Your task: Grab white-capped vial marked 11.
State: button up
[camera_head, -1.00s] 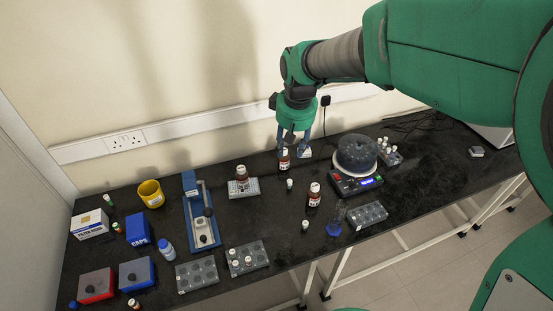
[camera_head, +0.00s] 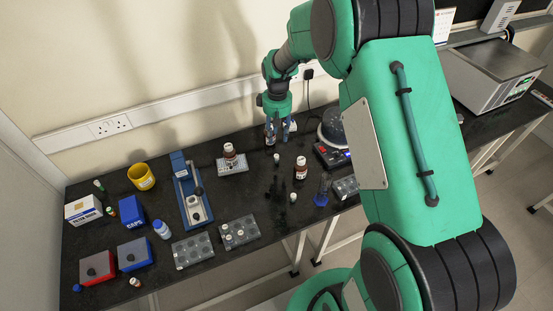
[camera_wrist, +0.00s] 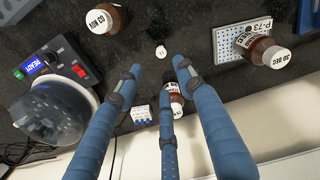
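A small white-capped vial (camera_wrist: 161,51) stands on the black bench, just beyond my fingertips in the wrist view; the mark on its cap is too small to read surely. It appears to be the vial (camera_head: 277,158) in the head view. Another small white-capped vial (camera_head: 293,197) stands nearer the front edge. My gripper (camera_wrist: 157,68) has its blue fingers spread, with nothing held. In the head view my gripper (camera_head: 280,126) is over the back of the bench, at a brown bottle. That brown bottle (camera_wrist: 177,106) shows between and behind the fingers in the wrist view.
A brown bottle (camera_head: 301,170) stands right of the vial. Another brown bottle (camera_head: 229,152) stands on a perforated plate (camera_wrist: 226,44). A domed device (camera_wrist: 55,110) with a lit display is close by. A small white-topped rack (camera_wrist: 141,115) sits near the fingers.

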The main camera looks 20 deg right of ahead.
aim_at(276, 156)
jog(key=shift+f+b, duration=0.8)
jog(key=shift+f, duration=3.55)
jog(key=shift+a+f+b, duration=0.1)
jog(key=shift+f+b, duration=0.75)
jog(key=shift+f, duration=1.7)
jog(key=c, duration=0.9)
